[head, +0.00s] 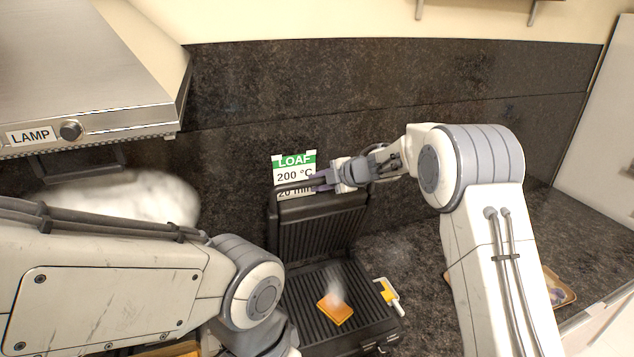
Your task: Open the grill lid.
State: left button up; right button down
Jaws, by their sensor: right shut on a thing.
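The grill (372,338) is a black contact grill on the dark counter. Its ribbed lid (318,232) stands raised, roughly upright, at the back of the ribbed lower plate (300,294). An orange-brown slice of food (335,309) lies on the lower plate, with whitish steam above it. My right gripper (322,181) is shut on the lid's handle (292,186) at the lid's top edge. My left arm crosses the lower left, and its gripper is outside the picture or hidden.
A sign (294,168) reading "LOAF 200 °C" is behind the lid against the dark backsplash. A yellow and white tool (387,293) is at the grill's right side. A metal hood (90,65) overhangs at upper left. A tray (558,287) lies right of my right arm.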

jog(key=shift+s+a+f, duration=0.15)
jog(key=shift+s+f, duration=0.05)
jog(key=shift+f, duration=0.4)
jog(key=c, duration=1)
grip_release()
jog(key=shift+c, duration=0.2)
jog(key=shift+o, duration=0.2)
jog(key=shift+w, duration=0.2)
jog(key=shift+r, duration=0.25)
jog(key=shift+d+r, duration=0.1)
jog(key=shift+d, duration=0.1)
